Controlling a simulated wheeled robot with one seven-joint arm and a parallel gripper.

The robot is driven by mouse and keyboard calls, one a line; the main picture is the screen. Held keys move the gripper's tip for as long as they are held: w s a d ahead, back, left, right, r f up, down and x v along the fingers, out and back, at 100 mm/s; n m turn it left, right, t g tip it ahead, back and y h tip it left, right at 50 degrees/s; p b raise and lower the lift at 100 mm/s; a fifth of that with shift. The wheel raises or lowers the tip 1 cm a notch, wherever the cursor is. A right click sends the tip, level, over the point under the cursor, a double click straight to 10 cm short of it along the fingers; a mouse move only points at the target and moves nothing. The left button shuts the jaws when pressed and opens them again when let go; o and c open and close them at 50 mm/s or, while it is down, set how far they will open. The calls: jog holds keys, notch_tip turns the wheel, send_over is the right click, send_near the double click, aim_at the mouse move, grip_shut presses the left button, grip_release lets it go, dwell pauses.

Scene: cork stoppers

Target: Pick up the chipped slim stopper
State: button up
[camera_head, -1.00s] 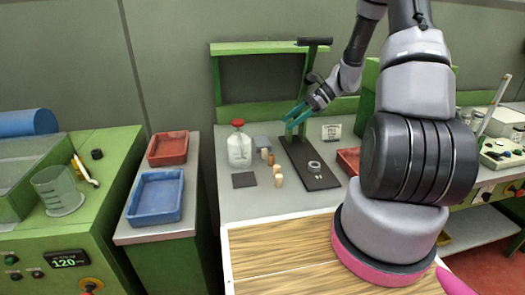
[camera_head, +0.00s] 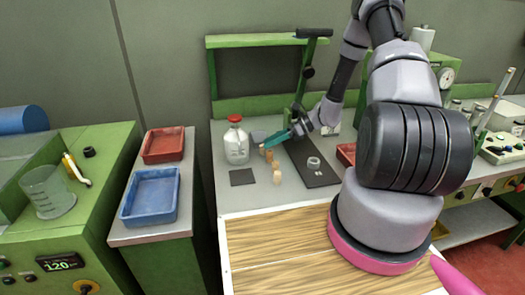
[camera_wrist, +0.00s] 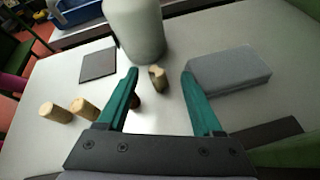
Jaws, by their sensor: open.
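My gripper (camera_wrist: 162,74) is open and empty; its teal fingers also show in the head view (camera_head: 274,141), low over the bench by the stoppers. In the wrist view a slim cork stopper (camera_wrist: 157,79) stands just beyond the fingertips, between their lines; a dark notch shows at its top, like a chip. A darker stopper (camera_wrist: 135,102) is mostly hidden behind the left finger. In the head view the stoppers (camera_head: 277,177) form a small group, partly overlapping.
A white bottle with a red cap (camera_head: 235,143) stands close behind the stoppers. A grey block (camera_wrist: 232,70) lies to the right in the wrist view. A dark square pad (camera_head: 242,177) lies flat to the left. A black press base (camera_head: 318,172) is to the right.

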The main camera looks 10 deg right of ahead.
aim_at(262, 150)
jog(key=x, duration=0.3)
jog(key=shift+s+a+f, duration=0.15)
jog(key=shift+a+f, duration=0.1)
jog(key=shift+a, duration=0.05)
grip_shut()
